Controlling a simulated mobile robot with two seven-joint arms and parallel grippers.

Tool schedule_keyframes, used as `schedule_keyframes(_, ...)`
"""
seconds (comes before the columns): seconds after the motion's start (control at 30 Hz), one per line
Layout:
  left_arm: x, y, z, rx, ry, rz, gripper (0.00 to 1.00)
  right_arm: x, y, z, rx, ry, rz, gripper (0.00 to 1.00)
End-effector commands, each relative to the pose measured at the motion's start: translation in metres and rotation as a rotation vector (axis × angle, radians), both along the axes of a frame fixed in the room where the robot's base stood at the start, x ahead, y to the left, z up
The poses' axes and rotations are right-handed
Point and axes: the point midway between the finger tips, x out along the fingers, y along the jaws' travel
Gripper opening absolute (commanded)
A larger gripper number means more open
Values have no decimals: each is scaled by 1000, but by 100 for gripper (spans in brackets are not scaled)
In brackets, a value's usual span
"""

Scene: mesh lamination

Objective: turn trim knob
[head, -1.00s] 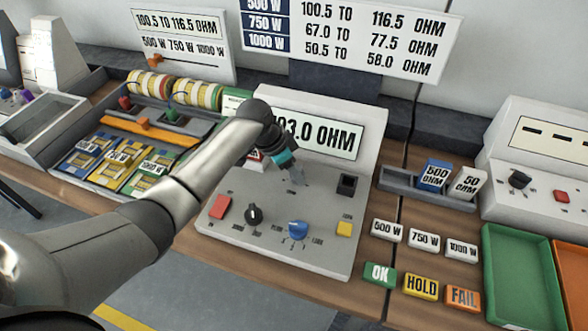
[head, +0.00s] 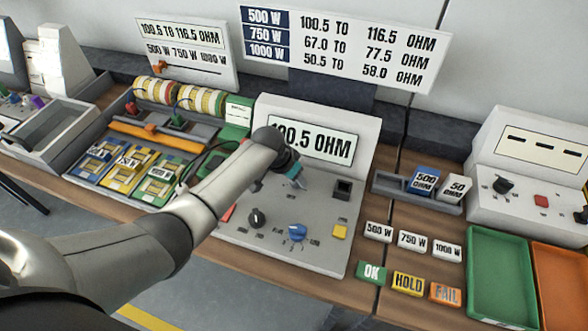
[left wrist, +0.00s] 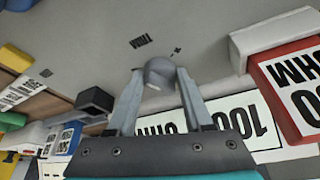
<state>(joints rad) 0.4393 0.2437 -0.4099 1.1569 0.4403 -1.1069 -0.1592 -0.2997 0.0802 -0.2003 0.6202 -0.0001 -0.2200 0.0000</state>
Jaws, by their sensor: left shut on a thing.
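The grey trim knob (left wrist: 160,72) stands on the grey meter panel (head: 322,215), under the printed word TRIM in the left wrist view. My left gripper (left wrist: 158,78) is shut on this knob, one finger on each side. In the head view my left gripper (head: 297,183) reaches down to the panel below the display (head: 335,145), and my arm hides the knob there. My right gripper is not in view.
A black knob (head: 257,217), a blue knob (head: 297,232) and a yellow button (head: 340,231) sit on the panel's lower part. A red and white OHM block (left wrist: 290,85) is close beside my gripper. Labelled buttons and a green tray (head: 500,275) are to the right.

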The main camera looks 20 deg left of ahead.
Motion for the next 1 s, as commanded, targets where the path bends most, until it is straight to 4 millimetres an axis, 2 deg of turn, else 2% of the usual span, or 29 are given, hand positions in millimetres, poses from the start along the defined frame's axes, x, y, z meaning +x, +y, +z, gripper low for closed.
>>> schedule_keyframes(0.03,0,-1,3,-3,3,23,0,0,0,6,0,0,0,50)
schedule_keyframes(0.2,0,-1,1,-2,1,81,0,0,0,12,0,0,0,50)
schedule_keyframes(0.73,0,-1,0,-3,0,109,0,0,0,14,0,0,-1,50)
schedule_keyframes(0.77,0,-1,0,-3,0,109,53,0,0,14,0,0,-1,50)
schedule_keyframes(1.0,0,-1,0,-2,0,108,80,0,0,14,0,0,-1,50)
